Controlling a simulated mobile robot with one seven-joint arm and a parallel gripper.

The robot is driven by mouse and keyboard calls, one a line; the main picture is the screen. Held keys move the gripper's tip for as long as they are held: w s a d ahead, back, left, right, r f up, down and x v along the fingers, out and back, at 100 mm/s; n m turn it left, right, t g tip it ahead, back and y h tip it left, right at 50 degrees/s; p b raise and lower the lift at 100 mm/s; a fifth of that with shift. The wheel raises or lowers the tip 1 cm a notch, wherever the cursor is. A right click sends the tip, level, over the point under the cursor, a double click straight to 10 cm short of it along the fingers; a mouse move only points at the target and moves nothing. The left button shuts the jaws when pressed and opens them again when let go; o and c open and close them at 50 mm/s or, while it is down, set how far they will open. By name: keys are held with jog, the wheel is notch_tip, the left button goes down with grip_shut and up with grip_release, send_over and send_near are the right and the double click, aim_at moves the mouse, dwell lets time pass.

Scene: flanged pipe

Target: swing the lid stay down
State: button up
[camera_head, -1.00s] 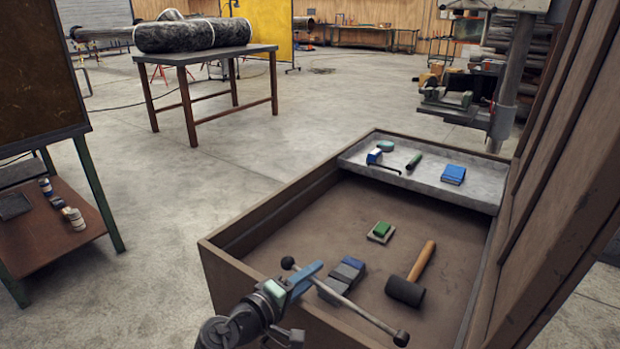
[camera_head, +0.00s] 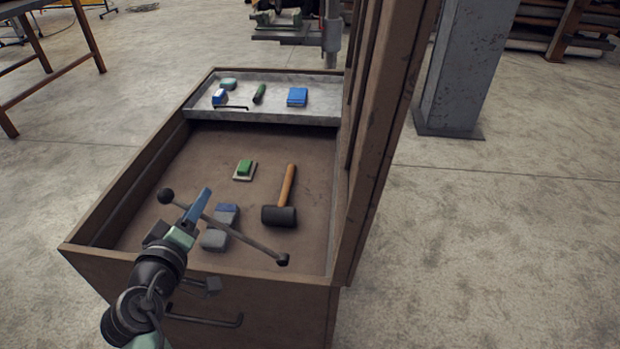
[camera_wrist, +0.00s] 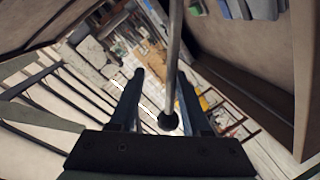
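The lid stay (camera_head: 232,232) is a thin dark rod with a black ball at its left end. It slants over the near part of the open wooden chest (camera_head: 200,288), its other end by the near right corner. The chest's lid (camera_head: 378,130) stands upright on the right. My gripper (camera_head: 203,200) is at the rod near its ball end. In the wrist view the rod (camera_wrist: 175,50) runs between my two fingers, its ball (camera_wrist: 168,122) close to the palm. The fingers stand apart, with a gap visible on the left; contact on the right is unclear.
A grey tray (camera_head: 325,115) with small items spans the far end. A pillar (camera_head: 460,75) stands right; the floor there is clear.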

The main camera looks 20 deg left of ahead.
jog(key=w+d+r+m+y+b, duration=0.1)
jog(key=d+m, duration=0.4)
jog(key=d, duration=0.5)
jog(key=w+d+r+m+t+y+b, duration=0.1)
jog(key=w+d+r+m+b, duration=0.3)
jog(key=d, duration=0.6)
jog(key=shift+w+r+m+y, duration=0.4)
jog(key=shift+r+m+y, duration=0.1)
jog(key=shift+m, duration=0.6)
jog(key=p+v, duration=0.1)
jog(key=v, duration=1.4)
jog(key=shift+r+p, duration=0.2)
jog(key=shift+p, duration=0.2)
